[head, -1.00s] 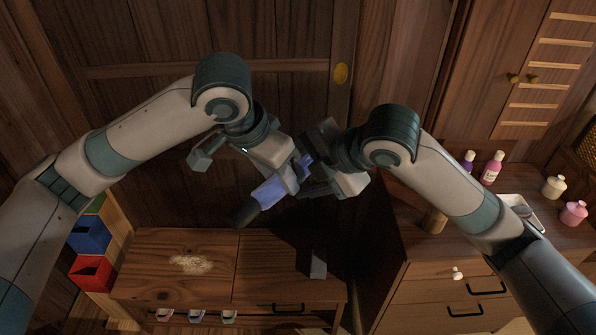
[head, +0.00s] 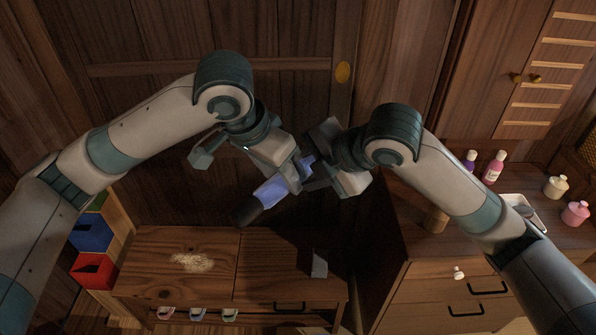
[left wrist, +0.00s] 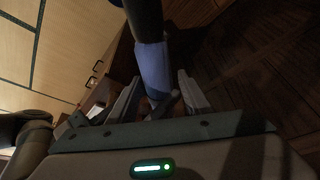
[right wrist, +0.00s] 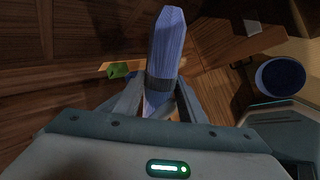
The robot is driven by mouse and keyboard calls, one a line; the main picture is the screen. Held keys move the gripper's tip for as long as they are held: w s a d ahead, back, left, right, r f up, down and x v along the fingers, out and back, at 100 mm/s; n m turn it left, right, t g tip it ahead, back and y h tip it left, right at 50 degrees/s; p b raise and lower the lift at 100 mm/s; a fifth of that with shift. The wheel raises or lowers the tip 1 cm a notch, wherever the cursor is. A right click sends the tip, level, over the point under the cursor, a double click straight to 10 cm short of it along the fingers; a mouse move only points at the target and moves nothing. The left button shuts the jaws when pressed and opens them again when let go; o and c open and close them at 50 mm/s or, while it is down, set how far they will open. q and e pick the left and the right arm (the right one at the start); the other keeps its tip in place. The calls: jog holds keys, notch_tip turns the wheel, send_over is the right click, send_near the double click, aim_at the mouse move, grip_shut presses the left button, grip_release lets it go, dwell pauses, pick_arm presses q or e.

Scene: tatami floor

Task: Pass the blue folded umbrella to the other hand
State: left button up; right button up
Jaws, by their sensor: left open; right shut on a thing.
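The blue folded umbrella (head: 270,190) is held in the air between my two hands, tilted, with its dark end low on the left. My right gripper (right wrist: 158,108) is shut on it; the blue pointed end rises beyond the fingers in the right wrist view (right wrist: 167,45). My left gripper (left wrist: 160,95) is open, its fingers on either side of the blue part, with gaps visible in the left wrist view. In the head view the hands are close together and partly hide the umbrella's middle.
A low wooden cabinet (head: 205,272) stands below the hands, with a small grey object (head: 319,264) on it. Coloured bins (head: 92,270) are at left. A drawer chest at right carries bottles (head: 493,168), jars (head: 575,213) and a tray (head: 535,207).

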pick_arm(q)
jog(key=shift+s+d+r, duration=0.1)
jog(key=shift+s+d, duration=0.15)
jog(key=v, duration=1.1)
jog(key=shift+w+a+r, duration=0.2)
jog(key=shift+a+r, duration=0.15)
jog(key=shift+r, duration=0.05)
